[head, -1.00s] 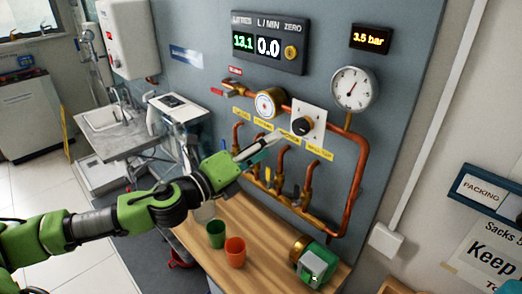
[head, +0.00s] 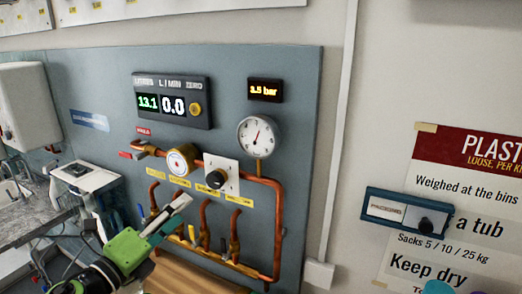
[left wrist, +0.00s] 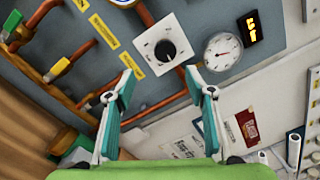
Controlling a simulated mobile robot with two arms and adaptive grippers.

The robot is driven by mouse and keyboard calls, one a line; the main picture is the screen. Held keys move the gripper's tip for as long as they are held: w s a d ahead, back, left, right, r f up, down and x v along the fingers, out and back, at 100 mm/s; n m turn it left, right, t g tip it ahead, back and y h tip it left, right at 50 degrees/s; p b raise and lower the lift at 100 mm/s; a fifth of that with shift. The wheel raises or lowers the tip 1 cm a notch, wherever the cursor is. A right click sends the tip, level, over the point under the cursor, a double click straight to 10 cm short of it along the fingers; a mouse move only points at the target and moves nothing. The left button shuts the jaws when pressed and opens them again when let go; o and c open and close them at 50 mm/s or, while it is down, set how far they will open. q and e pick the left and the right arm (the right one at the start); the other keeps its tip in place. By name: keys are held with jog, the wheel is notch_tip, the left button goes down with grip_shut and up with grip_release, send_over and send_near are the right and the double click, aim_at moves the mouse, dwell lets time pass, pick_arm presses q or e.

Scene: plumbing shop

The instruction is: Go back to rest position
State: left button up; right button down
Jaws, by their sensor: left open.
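My left gripper (head: 170,218) reaches in from the lower left in the head view, in front of the copper pipes on the grey panel. In the left wrist view its two teal fingers (left wrist: 163,98) are spread apart with nothing between them. Beyond the fingers are the black knob (left wrist: 165,50) on its white plate and the round pressure gauge (left wrist: 222,52). My right gripper does not show clearly in either view.
The grey panel (head: 300,120) carries copper pipes (head: 278,225), a flow display (head: 172,102) reading 13.1 and 0.0, and a 3.5 bar readout (head: 265,90). A wooden bench top (head: 180,278) is below. A sink counter (head: 30,215) stands left. Signs hang right.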

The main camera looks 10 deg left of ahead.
pick_arm(q)
jog(key=s+a+f+n+g+y, duration=0.15)
jog(key=s+f+n+y, duration=0.25)
jog(key=f+n, duration=0.45)
jog(key=s+a+f+n+g+y, duration=0.1)
jog(key=s+f+n+g+y, duration=0.2)
jog(key=f+n, duration=0.55)
jog(key=s+d+f+n+g+h, duration=0.1)
jog(key=s+d+f+n+g, duration=0.25)
jog(key=s+f, duration=0.6)
jog(key=s+d+f+n+g, duration=0.3)
jog(key=s+f+n+g, duration=0.25)
jog(key=s, duration=0.65)
jog(key=s+f+g+b, duration=0.25)
jog(key=f+b, duration=0.45)
jog(key=f, duration=2.9)
jog(key=s+a+f+b, duration=0.2)
jog(key=s+f+b, duration=0.4)
jog(key=s+f, duration=1.1)
notch_tip(320, 180, down, 4)
jog(key=shift+a+r+m, duration=0.1)
jog(key=shift+a+m, duration=0.2)
jog(key=shift+m, duration=0.1)
